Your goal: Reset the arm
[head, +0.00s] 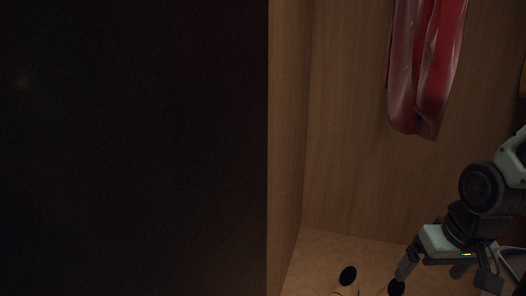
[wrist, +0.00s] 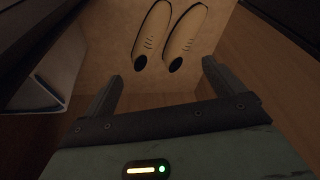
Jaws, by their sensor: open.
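My gripper (head: 445,280) is at the lower right of the head view, inside a wooden compartment. Its fingers are apart and nothing is between them. In the wrist view my gripper (wrist: 162,85) also shows spread fingers. Two tan slippers, a left one (wrist: 153,35) and a right one (wrist: 186,38), lie on the compartment floor beyond the fingertips, not touching them in that view. In the head view only their dark parts show clearly near the bottom edge.
A dark panel (head: 130,150) fills the left of the head view. A wooden side wall (head: 287,130) stands beside it. A red garment (head: 425,70) hangs above and left of my arm. A pale angular object (wrist: 60,80) is at the wrist view's left.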

